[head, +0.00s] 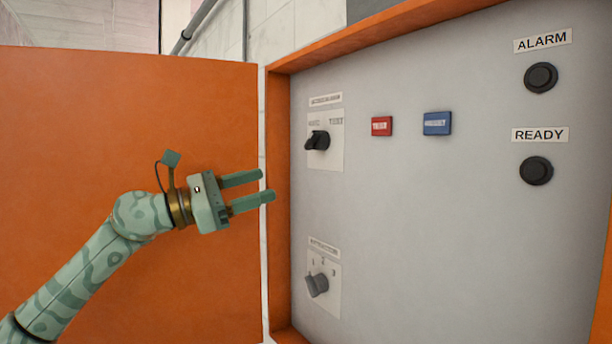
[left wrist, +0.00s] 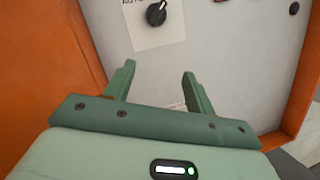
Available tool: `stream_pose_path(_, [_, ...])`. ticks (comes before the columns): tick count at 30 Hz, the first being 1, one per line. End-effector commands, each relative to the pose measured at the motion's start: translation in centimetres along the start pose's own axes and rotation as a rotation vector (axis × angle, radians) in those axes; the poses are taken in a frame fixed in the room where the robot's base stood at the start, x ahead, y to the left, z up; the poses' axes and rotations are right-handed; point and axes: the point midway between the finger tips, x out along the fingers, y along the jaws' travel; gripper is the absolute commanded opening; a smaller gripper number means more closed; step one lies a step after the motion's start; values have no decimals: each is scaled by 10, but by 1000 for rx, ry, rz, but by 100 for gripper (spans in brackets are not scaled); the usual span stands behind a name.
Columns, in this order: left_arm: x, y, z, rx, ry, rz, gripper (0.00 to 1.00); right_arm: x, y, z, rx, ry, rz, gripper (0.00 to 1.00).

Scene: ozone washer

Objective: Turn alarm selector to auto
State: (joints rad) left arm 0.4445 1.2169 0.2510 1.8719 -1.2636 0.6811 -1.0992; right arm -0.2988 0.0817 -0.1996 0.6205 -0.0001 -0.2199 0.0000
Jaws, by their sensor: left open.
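The alarm selector is a black rotary knob (head: 318,140) on a white plate at the upper left of the grey panel. The plate reads TEST at its right; the left word is blurred in the head view. In the left wrist view the knob (left wrist: 156,14) is at the top, beside the partly cut-off word AUTO. Its pointer is angled to the upper right there, away from AUTO. My left gripper (head: 270,185) is open and empty, left of and below the knob, apart from it. Its fingers (left wrist: 158,85) also show in the left wrist view. My right gripper is not in view.
A second, grey selector (head: 317,284) marked 1, 2, 3 sits lower on the panel. Red (head: 381,126) and blue (head: 437,123) labelled blocks are right of the knob. Black ALARM (head: 541,77) and READY (head: 536,170) rounds are farther right. An orange frame edge (head: 279,200) borders the panel.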

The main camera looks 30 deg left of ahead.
Motion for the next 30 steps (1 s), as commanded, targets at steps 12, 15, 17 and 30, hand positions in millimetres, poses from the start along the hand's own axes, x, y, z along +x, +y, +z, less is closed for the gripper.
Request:
stream_pose_path(12, [-33,22,95,558,254,-58,55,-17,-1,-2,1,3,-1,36])
stream_pose_path(15, [-17,22,95,557,250,-59,55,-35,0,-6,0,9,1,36])
stream_pose_path(17, [-5,24,93,554,248,-57,55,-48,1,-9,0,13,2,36])
stream_pose_path(30, [93,22,62,550,246,-59,55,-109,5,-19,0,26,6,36])
